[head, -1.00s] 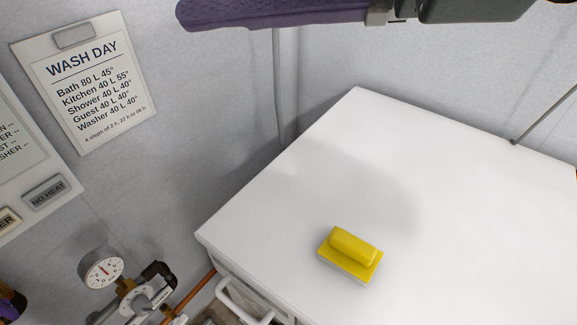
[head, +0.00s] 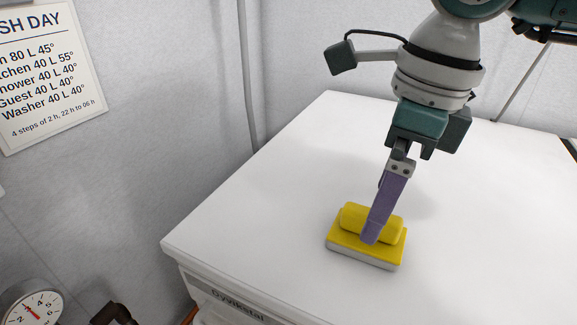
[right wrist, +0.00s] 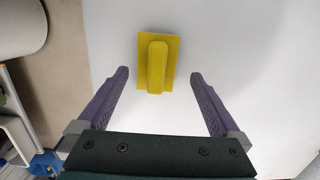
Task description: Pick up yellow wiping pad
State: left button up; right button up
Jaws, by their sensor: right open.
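The yellow wiping pad (head: 350,215) lies flat on the white top surface, with a raised rounded yellow handle and a pale underside. In the head view my right gripper (head: 372,236) points down over the pad, and one purple finger covers part of the handle. In the right wrist view the pad (right wrist: 170,65) lies ahead of the two open fingers of the gripper (right wrist: 158,75), roughly centred between them. Nothing is between the fingertips. I cannot tell how high the fingertips are above the surface. My left gripper is not in view.
The white top (head: 290,160) is otherwise clear around the pad. A grey wall with a wash day notice (head: 45,75) stands at the left. A pressure gauge (head: 32,308) sits at the lower left, below the top's edge. A thin rod (head: 522,83) stands at the back right.

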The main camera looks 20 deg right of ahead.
aim_at(343, 236)
jog(key=f, duration=0.4)
jog(key=shift+w+a+f, duration=0.1)
jog(key=shift+a, duration=0.3)
jog(key=c, duration=1.3)
